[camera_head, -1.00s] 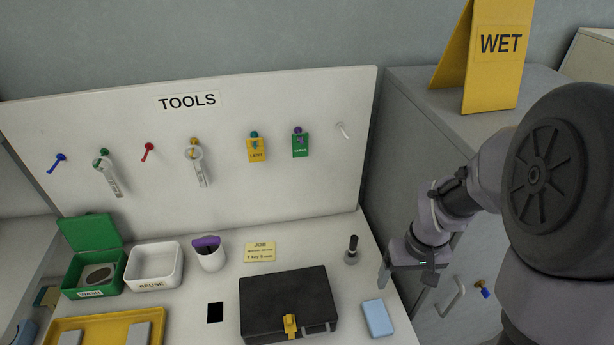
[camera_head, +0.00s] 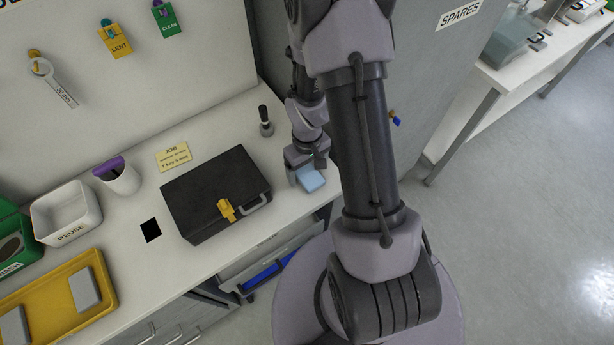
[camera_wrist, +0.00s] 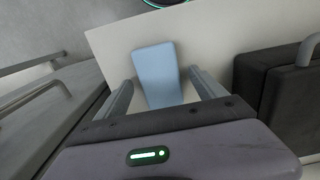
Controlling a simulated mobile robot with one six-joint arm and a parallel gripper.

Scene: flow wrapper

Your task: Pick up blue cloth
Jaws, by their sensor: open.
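The blue cloth (camera_head: 311,179) is a flat light-blue block lying near the right end of the white bench, right of the black case. In the wrist view the cloth (camera_wrist: 157,74) lies ahead, between the lines of the two open fingers. My gripper (camera_head: 303,176) is just over the cloth at its left and far side, and it hides part of it. In the wrist view my gripper (camera_wrist: 162,92) is open and empty. I cannot tell how high the fingers are above the bench.
A black case (camera_head: 215,192) with a yellow latch stands left of the cloth, close by. A black-handled tool (camera_head: 265,122) stands behind. A grey cabinet (camera_head: 430,75) borders the bench's right side. A white REUSE bin (camera_head: 66,213) and yellow tray (camera_head: 60,300) are farther left.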

